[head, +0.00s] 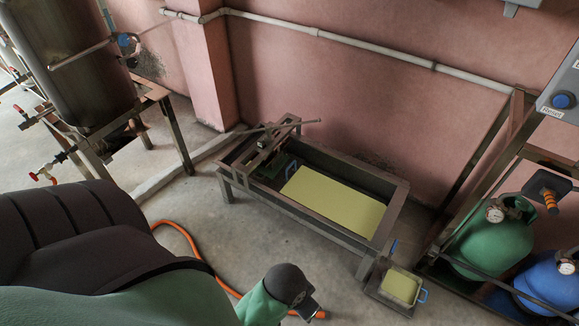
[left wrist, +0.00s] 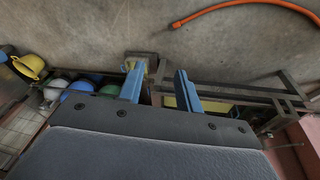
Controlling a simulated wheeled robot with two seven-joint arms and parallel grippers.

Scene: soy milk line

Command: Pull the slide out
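A long metal trough (head: 309,216) stands on legs near the wall in the head view, with a flat pale yellow surface inside. At its left end is a frame with a long lever (head: 290,126). Under it sits a small green part with a blue handle (head: 291,168); I cannot tell for sure whether this is the slide. My left arm's dark joint (head: 288,285) shows low in the head view, apart from the trough. My left gripper (left wrist: 158,76) shows in the left wrist view, its two blue fingers apart with nothing between them. My right gripper is not in view.
A small tray with blue handles (head: 401,288) stands at the trough's right end. Green (head: 490,238) and blue (head: 548,287) cylinders stand in a rack at right. An orange hose (head: 190,243) lies on the floor. A large tank (head: 72,60) stands at left.

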